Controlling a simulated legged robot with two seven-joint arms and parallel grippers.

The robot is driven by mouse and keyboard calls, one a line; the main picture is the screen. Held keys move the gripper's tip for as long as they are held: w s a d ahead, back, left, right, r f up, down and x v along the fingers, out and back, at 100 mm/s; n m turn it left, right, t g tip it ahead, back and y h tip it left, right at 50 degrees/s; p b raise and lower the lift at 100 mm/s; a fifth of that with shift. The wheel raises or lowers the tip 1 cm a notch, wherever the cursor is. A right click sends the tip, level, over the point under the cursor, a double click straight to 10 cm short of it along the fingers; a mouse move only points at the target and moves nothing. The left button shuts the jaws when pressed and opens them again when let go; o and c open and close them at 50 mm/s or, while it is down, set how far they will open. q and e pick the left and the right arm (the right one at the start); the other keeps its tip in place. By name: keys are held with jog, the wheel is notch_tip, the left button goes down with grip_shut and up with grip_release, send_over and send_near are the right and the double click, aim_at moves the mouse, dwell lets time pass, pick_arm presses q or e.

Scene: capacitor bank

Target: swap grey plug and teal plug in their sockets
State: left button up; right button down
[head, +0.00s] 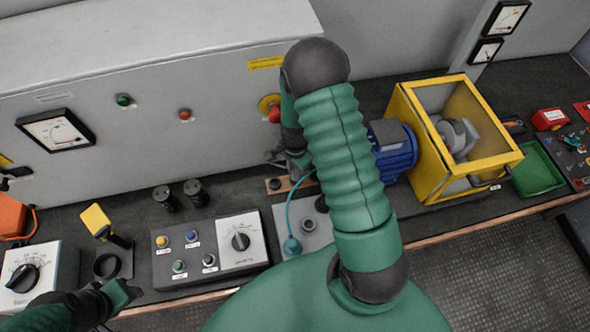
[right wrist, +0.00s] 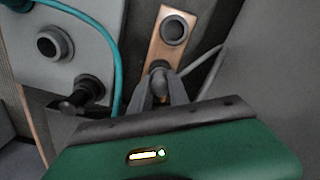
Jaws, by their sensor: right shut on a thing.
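My right gripper (head: 285,165) is over the copper-coloured strip (head: 272,187) behind the grey plate. In the right wrist view its jaws (right wrist: 160,88) are shut on a small grey rounded piece, likely the grey plug (right wrist: 159,78), at the strip's near end. The jaws hide whether it is seated. The strip's other socket (right wrist: 174,30) looks empty. The teal plug (head: 292,246) stands at the front end of the grey plate (head: 319,238), its teal cable (right wrist: 113,50) curving back. The plate's middle socket (right wrist: 47,44) looks empty. My left gripper (head: 122,295) is low at left, away from the plugs; its jaws are unclear.
A black post (right wrist: 88,90) rises from the plate close to my right gripper. A grey cable (right wrist: 201,66) runs beside the jaws. A button panel (head: 207,250) stands left of the plate, a blue motor (head: 392,146) and yellow guard (head: 433,160) to the right.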

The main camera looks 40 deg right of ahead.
jog(key=shift+d+f, duration=0.15)
jog(key=shift+f, duration=0.35)
jog(key=c, duration=1.2)
grip_release()
jog(key=shift+o, duration=0.2)
notch_tip(320, 180, up, 7)
jog(key=shift+f, duration=0.1)
jog(key=shift+r, duration=0.4)
jog(key=shift+f, duration=0.1)
